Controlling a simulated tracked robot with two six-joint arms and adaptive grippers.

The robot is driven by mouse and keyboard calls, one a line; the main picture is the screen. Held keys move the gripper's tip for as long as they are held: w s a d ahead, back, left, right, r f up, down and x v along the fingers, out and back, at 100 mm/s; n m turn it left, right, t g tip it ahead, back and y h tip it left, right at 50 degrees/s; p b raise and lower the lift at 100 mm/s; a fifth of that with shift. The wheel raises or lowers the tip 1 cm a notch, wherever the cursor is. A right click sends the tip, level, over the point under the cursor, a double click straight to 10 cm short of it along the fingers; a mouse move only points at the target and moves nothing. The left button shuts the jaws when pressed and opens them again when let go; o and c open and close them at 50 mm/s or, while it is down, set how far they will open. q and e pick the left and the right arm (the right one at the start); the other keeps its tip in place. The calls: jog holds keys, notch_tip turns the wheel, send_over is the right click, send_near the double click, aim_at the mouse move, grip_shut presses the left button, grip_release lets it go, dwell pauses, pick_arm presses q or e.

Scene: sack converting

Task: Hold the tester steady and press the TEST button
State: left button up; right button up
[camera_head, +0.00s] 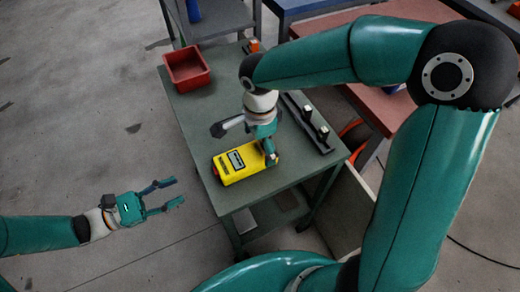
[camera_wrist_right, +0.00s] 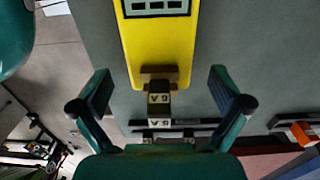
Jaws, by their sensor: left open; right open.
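The yellow tester (camera_head: 229,172) lies on the grey-green table, with a dark-framed display on top and a red part at its left end. In the right wrist view, the tester (camera_wrist_right: 158,48) runs down from the top edge, with a small dark block marked 6A (camera_wrist_right: 159,99) at its near end. My right gripper (camera_head: 245,143) is over the tester's right part. It is open, and its fingers (camera_wrist_right: 160,80) stand apart on either side of the tester's end; contact cannot be told. My left gripper (camera_head: 177,191) is open and empty, left of the table. I cannot make out the TEST label.
A red bin (camera_head: 187,69) stands at the table's back left. A dark rail (camera_head: 305,125) with upright dark blocks lies right of the tester. A reddish table (camera_head: 386,105) stands beyond on the right. The table (camera_head: 196,120) is bare between bin and tester.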

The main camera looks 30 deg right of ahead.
jog(key=shift+f, duration=1.7)
pick_arm(q)
jog(key=shift+c, duration=0.2)
pick_arm(e)
jog(key=c, duration=1.4)
pick_arm(q)
grip_shut()
